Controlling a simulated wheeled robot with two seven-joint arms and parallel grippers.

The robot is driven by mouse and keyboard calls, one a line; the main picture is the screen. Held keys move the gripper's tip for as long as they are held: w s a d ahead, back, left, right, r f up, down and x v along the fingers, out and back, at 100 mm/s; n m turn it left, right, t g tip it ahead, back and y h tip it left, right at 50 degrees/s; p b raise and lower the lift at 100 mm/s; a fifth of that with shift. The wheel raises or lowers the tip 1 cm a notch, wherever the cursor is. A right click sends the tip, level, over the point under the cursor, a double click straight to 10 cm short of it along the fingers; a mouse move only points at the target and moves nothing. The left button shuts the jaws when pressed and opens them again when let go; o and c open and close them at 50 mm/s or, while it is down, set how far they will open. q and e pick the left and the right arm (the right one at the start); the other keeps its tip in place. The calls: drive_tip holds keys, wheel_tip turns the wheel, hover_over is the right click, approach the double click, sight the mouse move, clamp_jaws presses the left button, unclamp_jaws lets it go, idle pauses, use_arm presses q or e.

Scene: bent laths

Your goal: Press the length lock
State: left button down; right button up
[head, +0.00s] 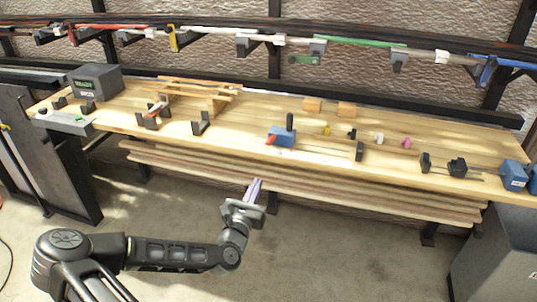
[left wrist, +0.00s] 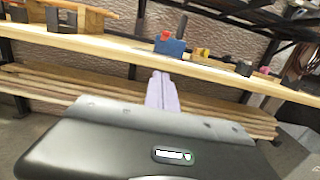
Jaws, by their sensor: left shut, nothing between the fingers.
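I cannot tell for certain which part is the length lock. My left gripper (head: 257,182) is shut and empty, its pale purple fingers together. It is in front of the bench, below the edge of the top, apart from the blue block. The fingers also show in the left wrist view (left wrist: 161,78). My right gripper is out of sight.
The wooden bench top (head: 330,172) carries dark brackets, small coloured pieces, wooden blocks (head: 346,109) and a grey box with a display (head: 95,80). Stacked boards (head: 330,190) lie under its front edge. A rail with coloured tools (head: 360,42) runs behind.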

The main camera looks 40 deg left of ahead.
sight(271, 140)
use_arm(q)
drive_tip(key=shift+w, duration=0.1)
drive_tip(key=p+x, duration=0.1)
drive_tip(key=x, duration=0.8)
drive_tip(key=shift+w+a+r+p, duration=0.1)
drive_tip(key=shift+w+r+p, duration=0.25)
drive_tip(key=shift+r, duration=0.3)
drive_tip(key=shift+w+a+r+p, duration=0.1)
drive_tip(key=shift+r+p, duration=0.3)
drive_tip(key=shift+r, duration=0.25)
drive_tip(key=shift+w+a+r+p, duration=0.1)
drive_tip(key=shift+w+r+p, duration=0.25)
drive_tip(key=shift+r, duration=0.3)
